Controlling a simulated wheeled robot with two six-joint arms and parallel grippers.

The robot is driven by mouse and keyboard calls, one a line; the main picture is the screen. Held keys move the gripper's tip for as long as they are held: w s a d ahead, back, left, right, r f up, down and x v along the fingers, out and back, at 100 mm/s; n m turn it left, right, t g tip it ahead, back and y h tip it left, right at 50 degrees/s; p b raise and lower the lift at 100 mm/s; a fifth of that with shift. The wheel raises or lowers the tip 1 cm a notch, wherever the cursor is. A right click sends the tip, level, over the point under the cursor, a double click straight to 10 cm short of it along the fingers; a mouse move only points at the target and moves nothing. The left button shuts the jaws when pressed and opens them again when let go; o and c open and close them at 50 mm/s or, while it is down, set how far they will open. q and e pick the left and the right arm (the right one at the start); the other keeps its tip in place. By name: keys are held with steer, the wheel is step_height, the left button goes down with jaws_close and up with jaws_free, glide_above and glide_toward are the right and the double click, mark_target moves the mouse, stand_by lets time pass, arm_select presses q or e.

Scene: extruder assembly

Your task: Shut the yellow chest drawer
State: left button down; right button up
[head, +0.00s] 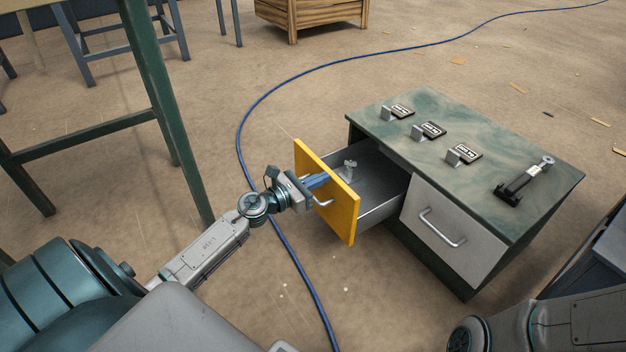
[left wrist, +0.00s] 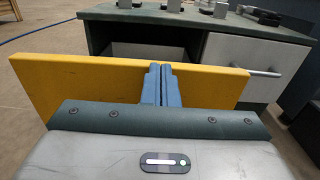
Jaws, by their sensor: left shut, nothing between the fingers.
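The yellow chest drawer (head: 342,214) stands pulled out of the green chest (head: 398,146), with its grey tray showing behind the yellow front. A small light-grey part (head: 349,167) sits in the tray. My left gripper (head: 318,181) is at the outer face of the yellow front, above its handle (head: 323,202). Its blue fingers are shut together and empty. In the left wrist view the fingers (left wrist: 161,84) stand against the yellow front (left wrist: 85,90); I cannot tell whether they touch it. My right gripper is not in view.
A grey drawer (head: 441,231) beside the yellow one is shut. Several labelled brackets (head: 429,130) and a black-and-silver tool (head: 525,181) are on the chest top. A blue cable (head: 262,95) crosses the floor.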

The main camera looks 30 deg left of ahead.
arm_select(q)
steer(key=x, duration=1.6)
steer(key=shift+p, duration=0.45)
steer(key=shift+s, duration=0.1)
